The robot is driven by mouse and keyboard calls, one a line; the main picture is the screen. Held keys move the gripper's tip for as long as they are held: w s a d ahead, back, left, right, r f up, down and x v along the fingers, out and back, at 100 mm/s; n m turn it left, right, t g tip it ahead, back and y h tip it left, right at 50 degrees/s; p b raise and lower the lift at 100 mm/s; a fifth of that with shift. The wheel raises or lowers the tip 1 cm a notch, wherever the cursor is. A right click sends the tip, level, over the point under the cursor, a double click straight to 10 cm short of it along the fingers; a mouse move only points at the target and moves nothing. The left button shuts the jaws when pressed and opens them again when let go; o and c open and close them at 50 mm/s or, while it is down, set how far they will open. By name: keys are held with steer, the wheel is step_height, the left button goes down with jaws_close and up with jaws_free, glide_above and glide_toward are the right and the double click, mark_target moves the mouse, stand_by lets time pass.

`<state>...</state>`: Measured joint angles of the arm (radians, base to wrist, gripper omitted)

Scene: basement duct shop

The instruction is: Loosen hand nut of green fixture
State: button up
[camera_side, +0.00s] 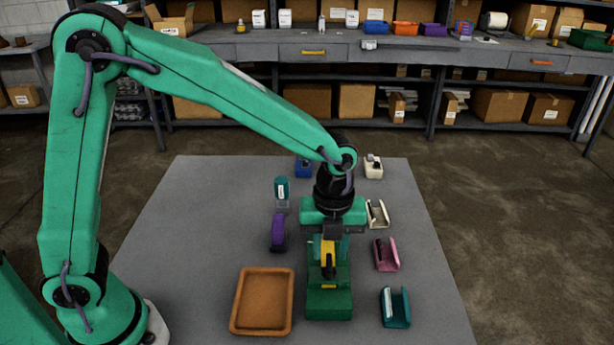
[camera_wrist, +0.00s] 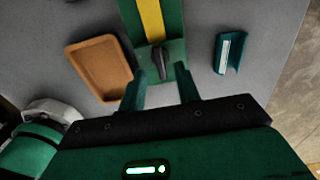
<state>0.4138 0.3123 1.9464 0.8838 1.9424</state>
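The green fixture (camera_side: 329,303) stands on the grey table, with a yellow strip along it. Its black hand nut (camera_side: 328,265) sits on top, a dark lever-like knob. In the wrist view the fixture (camera_wrist: 130,22) is at top centre, and the hand nut (camera_wrist: 162,62) lies at the end of the yellow strip. My gripper (camera_wrist: 160,88) is open, its two green fingers spread apart with nothing between them. In the wrist view the nut appears just beyond the fingertips, roughly centred between them. In the side view my gripper (camera_side: 331,243) is over the fixture's far part.
A brown tray (camera_side: 236,312) is close to the left of the fixture. A teal bracket (camera_side: 396,309) and a pink bracket (camera_side: 387,254) are to the right. A purple part (camera_side: 278,232) and a cream bracket (camera_side: 377,214) are farther back. The table's left side is clear.

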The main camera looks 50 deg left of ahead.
mark_target(329, 268)
steer(key=shift+f, duration=1.5)
jaws_close()
